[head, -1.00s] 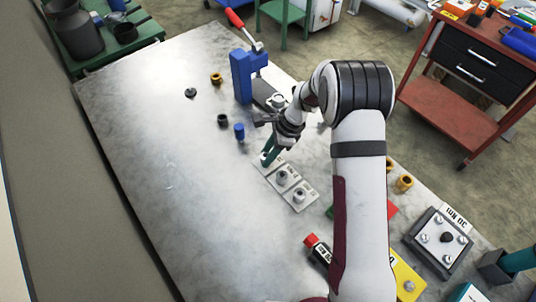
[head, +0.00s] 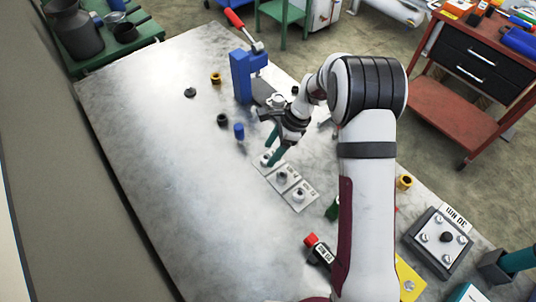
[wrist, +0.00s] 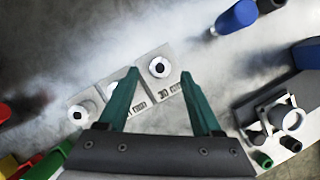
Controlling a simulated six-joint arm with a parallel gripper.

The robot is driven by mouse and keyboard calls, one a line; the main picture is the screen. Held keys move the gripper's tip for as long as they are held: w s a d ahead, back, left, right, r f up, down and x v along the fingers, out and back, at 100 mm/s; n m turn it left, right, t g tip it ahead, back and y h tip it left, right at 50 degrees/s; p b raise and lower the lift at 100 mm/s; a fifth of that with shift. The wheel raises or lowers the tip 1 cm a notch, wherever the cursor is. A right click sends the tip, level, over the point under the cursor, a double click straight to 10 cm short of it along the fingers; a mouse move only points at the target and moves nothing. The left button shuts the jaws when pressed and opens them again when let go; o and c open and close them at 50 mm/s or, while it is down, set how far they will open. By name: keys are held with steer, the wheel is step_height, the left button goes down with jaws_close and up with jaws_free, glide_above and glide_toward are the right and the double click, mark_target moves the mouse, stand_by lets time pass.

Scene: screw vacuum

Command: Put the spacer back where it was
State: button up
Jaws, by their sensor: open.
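Three grey plates lie in a row on the metal table, each bearing a round metallic ring-like piece. The far piece, apparently the spacer (wrist: 160,67), sits upright on its plate (wrist: 146,62), its dark centre hole showing. My gripper (wrist: 160,74) is open, with its teal fingers spread to either side of this spacer in the wrist view. I cannot tell whether they touch it.
A blue press (head: 242,76) with a red handle stands behind my gripper. A blue cylinder (head: 239,131) and a black ring (head: 223,120) stand to the left. The table's left side is clear.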

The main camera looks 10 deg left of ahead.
steer(key=s+v, duration=0.1)
steer(key=v, duration=0.8)
steer(key=s+d+r+n, duration=0.2)
steer(key=s+r+n, duration=0.1)
steer(key=s+r, duration=0.5)
steer(key=s+d+n+h, duration=0.1)
steer(key=s+d+n, duration=0.1)
steer(key=s, duration=0.8)
steer(key=s+d+r+n+h, duration=0.1)
steer(key=s+d+n, duration=0.2)
steer(key=s, duration=0.8)
steer(key=shift+s+r+n+t+h, duration=0.2)
steer(key=shift+s+n+t+h, duration=0.15)
steer(key=shift+n, duration=0.75)
